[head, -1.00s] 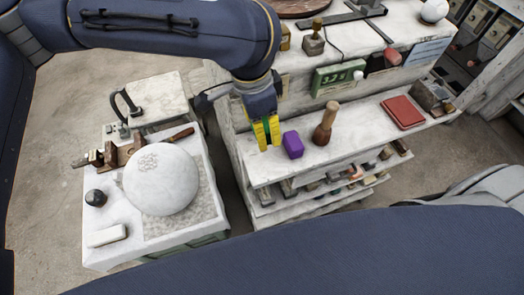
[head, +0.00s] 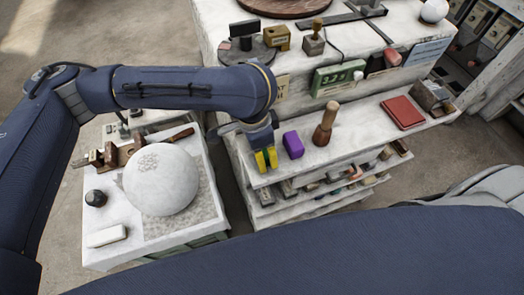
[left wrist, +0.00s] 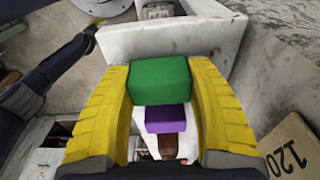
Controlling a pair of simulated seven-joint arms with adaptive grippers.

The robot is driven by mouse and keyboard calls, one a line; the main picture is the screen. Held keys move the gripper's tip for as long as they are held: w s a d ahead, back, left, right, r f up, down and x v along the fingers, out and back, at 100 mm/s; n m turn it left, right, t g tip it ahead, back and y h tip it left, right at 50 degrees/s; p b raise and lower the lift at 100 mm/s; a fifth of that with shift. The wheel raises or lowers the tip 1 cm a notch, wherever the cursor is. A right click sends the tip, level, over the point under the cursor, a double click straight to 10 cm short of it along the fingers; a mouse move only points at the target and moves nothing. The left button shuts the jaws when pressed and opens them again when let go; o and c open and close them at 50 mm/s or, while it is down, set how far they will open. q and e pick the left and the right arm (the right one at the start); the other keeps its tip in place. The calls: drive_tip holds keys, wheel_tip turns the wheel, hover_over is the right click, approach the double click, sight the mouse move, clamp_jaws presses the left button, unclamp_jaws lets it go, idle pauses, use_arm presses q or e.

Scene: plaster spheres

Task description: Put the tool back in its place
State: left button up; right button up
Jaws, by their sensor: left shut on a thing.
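My left gripper (head: 266,160) is at the left end of the upper shelf of the white rack (head: 360,140). In the left wrist view its yellow fingers are shut on a green block (left wrist: 160,80), touching it on both sides. The green block is hidden by the fingers in the head view. A purple block (head: 293,144) stands on the shelf just right of the gripper; it also shows beyond the green block in the left wrist view (left wrist: 166,119). I cannot tell whether the green block touches the shelf.
A wooden mallet (head: 325,123) stands upright right of the purple block, with a red book-like item (head: 403,112) farther right. A white sphere (head: 161,180) sits on the low table (head: 105,260) at left.

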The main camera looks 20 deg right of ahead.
use_arm(q)
drive_tip(key=shift+f, duration=0.35)
drive_tip(key=o, duration=1.3)
drive_tip(key=shift+c, duration=0.2)
drive_tip(key=shift+a+r, duration=0.25)
drive_tip(key=shift+r, duration=1.75)
drive_tip(key=shift+a+r, duration=0.25)
drive_tip(key=shift+r, duration=1.75)
drive_tip(key=shift+a+r, duration=0.25)
drive_tip(key=shift+r, duration=1.75)
